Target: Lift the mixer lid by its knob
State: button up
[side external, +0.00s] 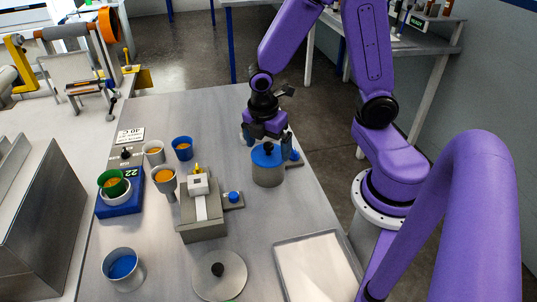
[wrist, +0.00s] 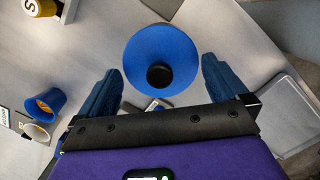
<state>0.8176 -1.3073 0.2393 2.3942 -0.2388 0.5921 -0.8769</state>
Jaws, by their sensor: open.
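The mixer is a grey metal pot (side external: 268,177) standing at the right of the table in the side view. Its blue lid (side external: 262,158) sits on top and carries a dark knob (side external: 268,147). My gripper (side external: 270,145) is just over the lid, pointing down. In the wrist view the round blue lid (wrist: 160,42) lies between the two open blue fingers of my gripper (wrist: 160,80), with its black knob (wrist: 159,76) near their tips. Nothing is held. I cannot tell the exact height of the fingertips against the knob.
A flat grey disc (side external: 226,284) with a black knob lies at the table's front. A grey block device (side external: 203,222) stands left of the pot. Several cups stand further left, including a blue cup (side external: 183,148). A pale tray (side external: 318,270) lies front right.

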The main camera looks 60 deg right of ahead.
jog(key=shift+d+f, duration=0.1)
jog(key=shift+f, duration=0.25)
jog(key=c, duration=0.7)
